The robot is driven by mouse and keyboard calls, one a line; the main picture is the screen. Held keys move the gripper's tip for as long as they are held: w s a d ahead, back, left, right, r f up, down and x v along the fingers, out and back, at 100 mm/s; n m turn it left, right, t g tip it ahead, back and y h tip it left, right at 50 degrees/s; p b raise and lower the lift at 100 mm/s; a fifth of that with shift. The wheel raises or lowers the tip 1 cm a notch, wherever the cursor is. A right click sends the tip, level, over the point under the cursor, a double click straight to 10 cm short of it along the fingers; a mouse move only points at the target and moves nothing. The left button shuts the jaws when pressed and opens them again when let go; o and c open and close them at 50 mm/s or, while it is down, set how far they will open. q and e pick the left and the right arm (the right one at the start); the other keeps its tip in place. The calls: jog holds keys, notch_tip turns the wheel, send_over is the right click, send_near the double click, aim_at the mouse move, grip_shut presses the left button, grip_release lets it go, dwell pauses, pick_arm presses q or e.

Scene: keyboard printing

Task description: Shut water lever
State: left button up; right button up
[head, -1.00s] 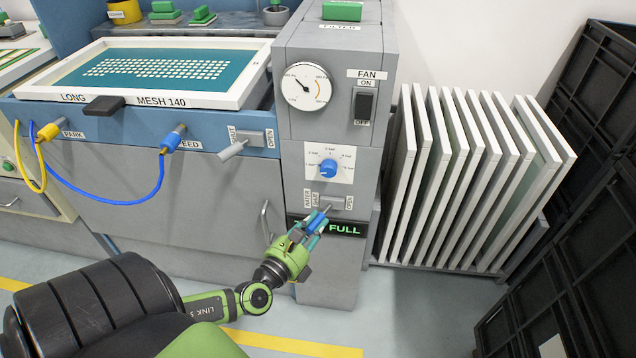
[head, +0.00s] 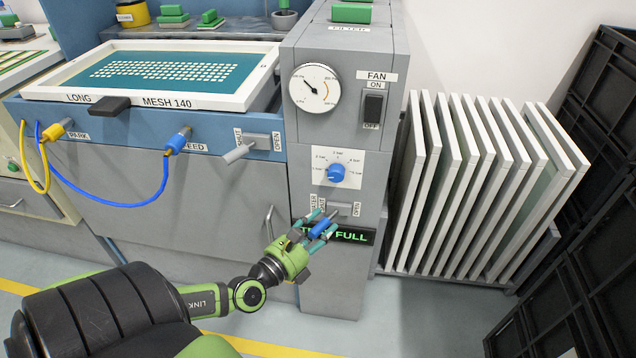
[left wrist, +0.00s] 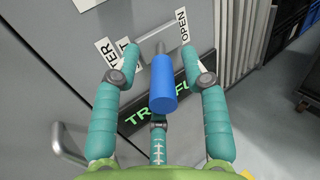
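The water lever (head: 320,229) has a blue handle and sits low on the grey column, on a small grey plate between a SHUT label at left and an OPEN label (head: 356,209) at right. In the left wrist view the blue handle (left wrist: 163,85) sticks out toward the camera. My left gripper (head: 320,228) is open around the handle. In the left wrist view its teal fingers (left wrist: 160,78) stand on either side of the handle, with gaps visible on both sides. My right gripper is not in view.
A lit display (head: 352,235) reading FULL is just below the lever, partly covered by the gripper. A blue dial (head: 336,172) and a fan switch (head: 373,108) are above. A rack of white-framed screens (head: 480,180) stands close at right.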

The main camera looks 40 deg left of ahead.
pick_arm(q)
jog(key=shift+s+f, duration=0.15)
jog(key=shift+s, duration=0.05)
jog(key=shift+s, duration=0.25)
jog(key=s, duration=1.1)
jog(key=shift+s+d, duration=0.1)
